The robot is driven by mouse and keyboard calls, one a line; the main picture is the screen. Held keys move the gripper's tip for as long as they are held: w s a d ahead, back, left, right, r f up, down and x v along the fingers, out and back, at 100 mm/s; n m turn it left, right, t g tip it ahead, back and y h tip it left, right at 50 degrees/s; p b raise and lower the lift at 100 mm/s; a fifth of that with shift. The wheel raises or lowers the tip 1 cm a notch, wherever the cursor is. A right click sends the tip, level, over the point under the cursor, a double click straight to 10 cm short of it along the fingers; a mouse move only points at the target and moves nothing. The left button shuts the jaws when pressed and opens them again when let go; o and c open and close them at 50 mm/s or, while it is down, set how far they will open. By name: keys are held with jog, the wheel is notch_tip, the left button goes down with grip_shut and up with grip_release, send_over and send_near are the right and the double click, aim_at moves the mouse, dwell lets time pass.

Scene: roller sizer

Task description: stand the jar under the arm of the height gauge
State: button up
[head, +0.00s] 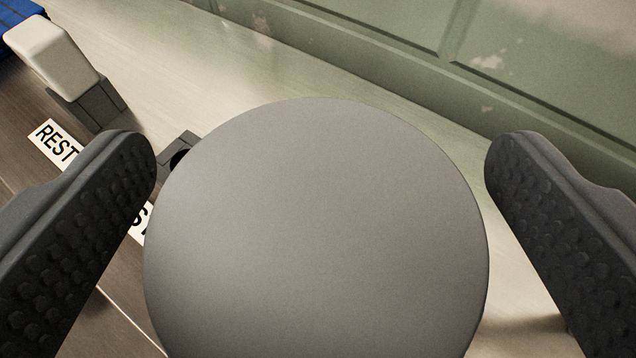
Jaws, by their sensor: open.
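A large, smooth grey disc (315,230) fills the middle of the head view. It looks like the top of the jar seen from close above; its sides are hidden beneath it. My gripper (318,155) is open, with one dark studded finger on each side of the disc. The left finger comes very close to the disc's edge, and a gap shows beside the upper part of the right finger. I cannot tell whether either finger touches it. I cannot make out the height gauge or its arm.
A pale block (52,52) sits in a dark holder at the upper left, near a white label reading REST (55,143). A dark fitting (180,150) with a hole is partly behind the disc. A blue object (15,20) shows at the corner. A worn green panelled wall (400,50) runs along the back.

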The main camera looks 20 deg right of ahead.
jog(key=v, duration=1)
jog(key=shift+b, duration=0.35)
jog(key=shift+r, duration=0.1)
jog(key=w+a+r, duration=0.1)
jog(key=a+r, duration=0.3)
jog(key=r, duration=0.3)
jog(key=w+a+r+h, duration=0.1)
jog(key=a+r, duration=0.2)
jog(key=r, duration=0.4)
jog(key=w+a+r, duration=0.2)
jog(key=a+r, duration=0.2)
jog(key=r, duration=0.3)
jog(key=s+a+r+n+t+y, duration=0.1)
jog(key=s+a+r, duration=0.3)
jog(key=a+r, duration=0.5)
jog(key=s+a+r+n+t+y, duration=0.1)
jog(key=s+a+r+n+y, duration=0.1)
jog(key=s+a+r, duration=0.3)
jog(key=a+r+y, duration=0.1)
jog(key=a+r, duration=0.3)
jog(key=a, duration=0.4)
jog(key=shift+s+a+r+y, duration=0.15)
jog(key=shift+a+r+y, duration=0.15)
jog(key=shift+y, duration=0.1)
